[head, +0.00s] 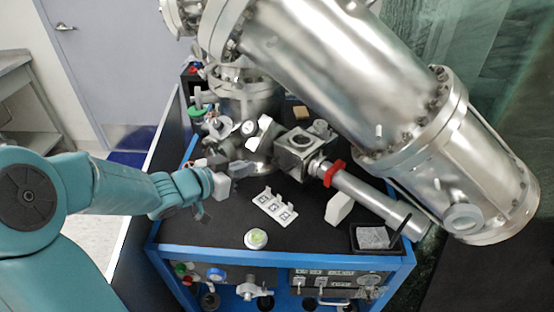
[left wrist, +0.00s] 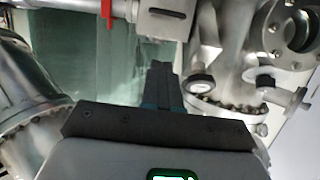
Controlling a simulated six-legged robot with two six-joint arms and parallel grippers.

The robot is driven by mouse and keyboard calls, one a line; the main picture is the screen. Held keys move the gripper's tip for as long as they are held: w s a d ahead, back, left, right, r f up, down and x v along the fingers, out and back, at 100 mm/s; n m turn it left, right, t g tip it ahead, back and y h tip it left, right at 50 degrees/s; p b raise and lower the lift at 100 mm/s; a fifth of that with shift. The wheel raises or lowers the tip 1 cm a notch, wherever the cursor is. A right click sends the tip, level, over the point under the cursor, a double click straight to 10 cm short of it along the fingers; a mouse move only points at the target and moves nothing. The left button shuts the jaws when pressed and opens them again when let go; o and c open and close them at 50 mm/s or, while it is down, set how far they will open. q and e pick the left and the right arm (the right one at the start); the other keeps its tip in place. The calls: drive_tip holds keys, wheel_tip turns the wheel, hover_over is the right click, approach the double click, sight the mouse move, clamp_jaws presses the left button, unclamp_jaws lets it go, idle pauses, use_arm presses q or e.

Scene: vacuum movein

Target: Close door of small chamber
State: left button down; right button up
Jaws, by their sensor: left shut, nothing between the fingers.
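The small chamber (head: 297,152) is a metal cube with a round port on top, in the middle of the bench. A pale flat plate (head: 262,133) stands tilted off its left side; it looks like the door, standing open. My left gripper (head: 240,168) is left of the chamber, apart from it, with its fingers pointing toward it. In the left wrist view the dark fingers (left wrist: 162,85) are together and empty. The chamber body (left wrist: 163,22) shows beyond them at the top, with the pale plate (left wrist: 207,28) to its right. My right gripper is not in view.
A large steel cylinder (head: 330,65) hangs over the bench at the upper right. A tube with a red ring (head: 335,172) runs from the chamber to the lower right. A white holder (head: 274,206), a round dish (head: 255,238) and a black tray (head: 372,238) lie in front.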

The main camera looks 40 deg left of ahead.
use_arm(q)
drive_tip(key=w+d+f+b, duration=0.1)
drive_tip(key=w+f, duration=0.5)
drive_tip(key=w, duration=0.3)
drive_tip(key=shift+w+d+f, duration=0.15)
drive_tip(key=shift+d, duration=0.05)
drive_tip(key=shift+f, duration=0.1)
drive_tip(key=shift+w+d+f+b, duration=0.1)
drive_tip(key=shift+f+b, duration=0.65)
drive_tip(key=shift+b, duration=0.1)
